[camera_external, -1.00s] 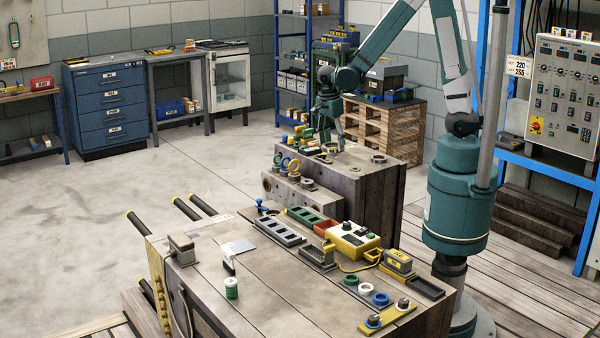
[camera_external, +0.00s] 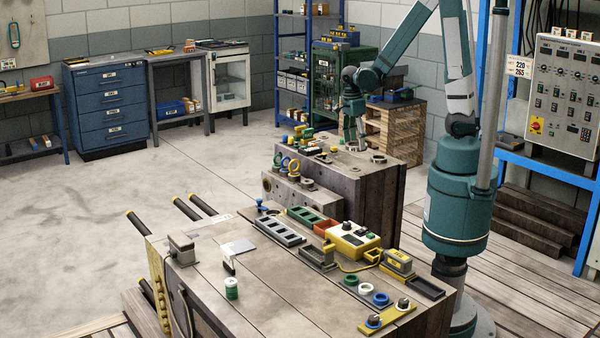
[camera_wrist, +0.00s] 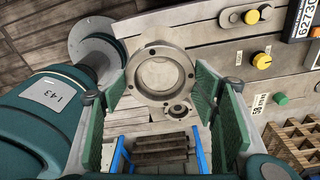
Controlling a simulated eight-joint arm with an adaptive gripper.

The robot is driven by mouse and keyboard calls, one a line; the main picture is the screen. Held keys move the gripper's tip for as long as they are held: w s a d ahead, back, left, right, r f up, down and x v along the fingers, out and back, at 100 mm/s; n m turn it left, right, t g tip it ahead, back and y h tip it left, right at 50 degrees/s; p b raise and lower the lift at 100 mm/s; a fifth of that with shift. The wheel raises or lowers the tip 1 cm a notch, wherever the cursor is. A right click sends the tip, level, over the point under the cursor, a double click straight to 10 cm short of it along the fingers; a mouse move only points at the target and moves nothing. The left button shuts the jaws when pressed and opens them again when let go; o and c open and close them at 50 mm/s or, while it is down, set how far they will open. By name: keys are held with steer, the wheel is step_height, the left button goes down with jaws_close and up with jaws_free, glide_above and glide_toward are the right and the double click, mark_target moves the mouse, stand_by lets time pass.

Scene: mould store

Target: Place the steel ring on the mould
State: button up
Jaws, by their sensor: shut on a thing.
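In the external view my gripper (camera_external: 354,142) points down over the top of the rear block (camera_external: 385,187), which looks like the mould. In the wrist view a round steel ring with small holes in its rim (camera_wrist: 160,72) sits between the tips of my two green-padded fingers, and my gripper (camera_wrist: 162,88) is shut on it. In the external view the held ring is too small to make out clearly, and I cannot tell whether it touches the block. Another ring-shaped piece (camera_external: 378,158) lies on the block, just right of my fingers.
Coloured small parts (camera_external: 302,138) stand left of my gripper on the block. Rings (camera_external: 290,165) stand on a lower ledge in front. The front bench (camera_external: 280,285) carries trays and a yellow control box (camera_external: 353,240). A pallet stack (camera_external: 392,130) stands behind.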

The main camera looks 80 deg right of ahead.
steer(key=b, duration=0.2)
glide_above(356, 169)
steer(key=shift+w+d+f, duration=0.1)
steer(key=shift+w+f, duration=0.05)
steer(key=shift+f, duration=1.35)
steer(key=shift+w+d+f, duration=0.1)
steer(key=shift+w+f, duration=0.05)
steer(key=shift+f, duration=1.3)
steer(key=shift+f+b, duration=0.6)
steer(key=shift+f, duration=1.45)
steer(key=shift+f, duration=0.15)
steer(key=o, duration=1.3)
steer(key=shift+w+a+r+p, duration=0.2)
steer(key=shift+r+p, duration=0.35)
steer(key=shift+r, duration=1.5)
steer(key=shift+w+a+r+p, duration=0.15)
steer(key=shift+r+p, duration=0.45)
steer(key=shift+r, duration=1.45)
steer(key=shift+w+a+r+p, duration=0.1)
steer(key=shift+w+r+p, duration=0.3)
steer(key=shift+r, duration=1.65)
steer(key=shift+s, duration=0.15)
